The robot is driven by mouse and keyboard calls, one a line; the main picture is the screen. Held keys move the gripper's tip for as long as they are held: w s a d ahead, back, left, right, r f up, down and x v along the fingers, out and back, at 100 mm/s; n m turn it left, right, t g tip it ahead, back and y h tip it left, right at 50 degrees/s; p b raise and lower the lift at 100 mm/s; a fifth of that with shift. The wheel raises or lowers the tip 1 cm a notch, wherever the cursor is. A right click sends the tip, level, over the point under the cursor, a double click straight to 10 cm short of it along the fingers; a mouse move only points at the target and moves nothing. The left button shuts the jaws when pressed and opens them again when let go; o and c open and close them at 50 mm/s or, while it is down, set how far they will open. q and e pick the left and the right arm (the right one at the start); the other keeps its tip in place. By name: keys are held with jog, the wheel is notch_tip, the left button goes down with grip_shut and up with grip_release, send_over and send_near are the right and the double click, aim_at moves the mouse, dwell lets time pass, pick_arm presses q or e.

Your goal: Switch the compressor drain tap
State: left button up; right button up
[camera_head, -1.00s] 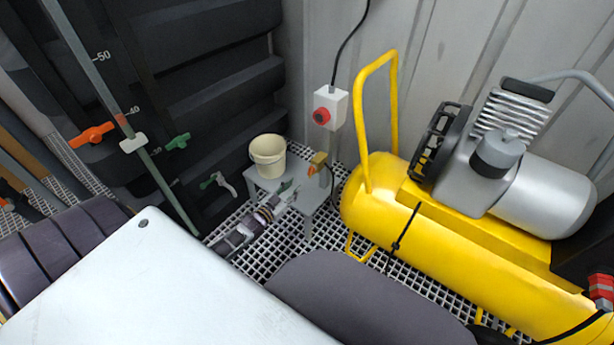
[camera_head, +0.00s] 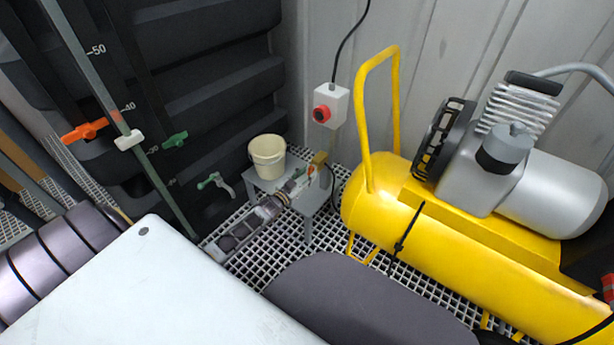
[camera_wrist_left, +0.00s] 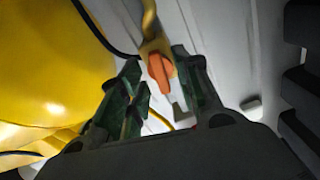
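The compressor drain tap (camera_head: 319,160) is a small brass fitting low at the left end of the yellow compressor (camera_head: 470,240). Its orange handle also shows in the left wrist view (camera_wrist_left: 158,72). My left gripper (camera_head: 301,178) is at the tap, above the small grey table. In the left wrist view my left gripper (camera_wrist_left: 160,84) is open, with green-grey fingers on either side of the orange handle and a gap visible. Contact cannot be told. In the head view the fingers partly cover the tap. My right gripper is not in view.
A cream bucket (camera_head: 267,157) stands on the grey table (camera_head: 312,205), left of the tap. A white switch box (camera_head: 331,106) with a red knob is on the wall above. Orange (camera_head: 85,130) and green (camera_head: 175,140) valve handles are at the left. Grating floor lies below.

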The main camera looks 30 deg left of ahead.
pick_arm(q)
jog(key=shift+w, duration=0.25)
grip_shut()
